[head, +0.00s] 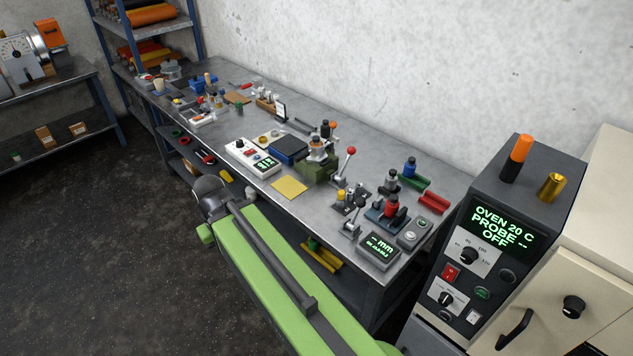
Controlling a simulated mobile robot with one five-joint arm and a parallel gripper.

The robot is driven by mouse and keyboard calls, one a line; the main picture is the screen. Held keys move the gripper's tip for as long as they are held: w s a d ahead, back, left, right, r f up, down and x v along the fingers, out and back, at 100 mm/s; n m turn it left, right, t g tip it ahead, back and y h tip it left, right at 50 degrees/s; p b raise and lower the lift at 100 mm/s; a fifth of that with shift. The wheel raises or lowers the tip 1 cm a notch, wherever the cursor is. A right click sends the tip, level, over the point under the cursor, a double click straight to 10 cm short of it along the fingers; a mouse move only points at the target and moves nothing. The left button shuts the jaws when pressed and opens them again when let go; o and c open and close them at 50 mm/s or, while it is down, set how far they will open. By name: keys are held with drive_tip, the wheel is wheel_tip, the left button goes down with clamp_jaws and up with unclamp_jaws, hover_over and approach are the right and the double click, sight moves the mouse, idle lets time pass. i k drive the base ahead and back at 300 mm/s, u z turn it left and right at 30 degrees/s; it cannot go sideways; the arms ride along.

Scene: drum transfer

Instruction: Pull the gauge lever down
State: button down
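A readout box (380,249) showing "-- mm" in green stands at the near right end of the workbench. Beside it, to its left, is a small grey lever (352,227). Behind, a taller lever with a red ball knob (350,152) stands raised and tilted, next to a green fixture (318,167). I cannot tell for certain which of these is the gauge lever. My green arm runs from the bottom up to a dark rounded joint over the bench's front edge, left of both levers. My gripper's fingers do not show.
The bench (325,208) is crowded with fixtures, including a red-and-blue one (388,212) and green and red blocks on the right. A yellow pad (289,188) lies near the front edge. An oven (487,250) stands close at right. Open floor (110,270) lies to the left.

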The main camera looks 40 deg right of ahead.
sight(360, 203)
drive_tip(key=u, duration=0.35)
drive_tip(key=i, duration=0.9)
drive_tip(key=u, duration=0.3)
